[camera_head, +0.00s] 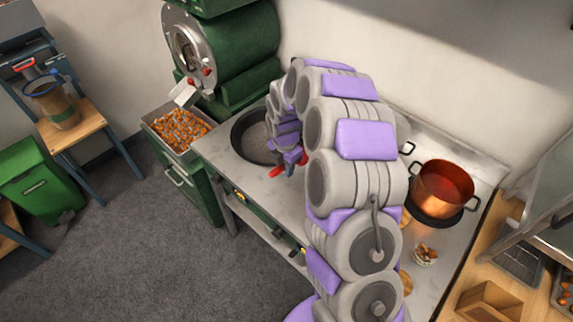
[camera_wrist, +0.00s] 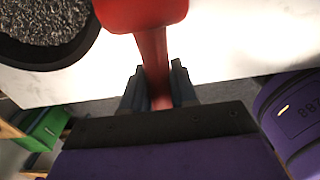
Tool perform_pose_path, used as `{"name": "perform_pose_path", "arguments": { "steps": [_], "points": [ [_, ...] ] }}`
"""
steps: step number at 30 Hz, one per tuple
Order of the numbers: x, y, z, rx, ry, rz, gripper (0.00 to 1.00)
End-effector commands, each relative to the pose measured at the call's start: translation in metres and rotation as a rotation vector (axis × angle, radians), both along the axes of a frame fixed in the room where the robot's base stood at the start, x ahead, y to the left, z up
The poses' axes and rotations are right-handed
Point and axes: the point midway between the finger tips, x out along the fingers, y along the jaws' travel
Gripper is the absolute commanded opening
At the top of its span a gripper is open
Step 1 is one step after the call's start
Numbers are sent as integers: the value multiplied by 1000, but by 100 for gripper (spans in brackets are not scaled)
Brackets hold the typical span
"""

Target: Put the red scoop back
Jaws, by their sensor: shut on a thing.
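The red scoop (camera_wrist: 143,15) shows in the wrist view, with its wide head at the top and its handle running down between my fingers. My gripper (camera_wrist: 158,88) is shut on the handle. In the head view the scoop (camera_head: 277,171) is a small red shape beside the dark pan, partly hidden by my gripper (camera_head: 292,160) and arm. It is over the pale worktop (camera_head: 216,147); I cannot tell whether it touches the surface.
A dark pan (camera_head: 236,133) with grey grains stands left of the scoop. A chestnut tray (camera_head: 150,126) sits below the green roaster (camera_head: 240,45). A copper pot (camera_head: 444,190) and a small glass of chestnuts (camera_head: 424,256) stand at right.

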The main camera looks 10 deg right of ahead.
Motion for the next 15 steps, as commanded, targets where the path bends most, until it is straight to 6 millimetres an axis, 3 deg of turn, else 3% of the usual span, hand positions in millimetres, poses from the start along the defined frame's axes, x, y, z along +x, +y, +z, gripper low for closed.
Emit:
{"name": "perform_pose_path", "arguments": {
  "steps": [15],
  "points": [
    [-1, -2, -57, 1, 3, -1, 0]
  ]
}}
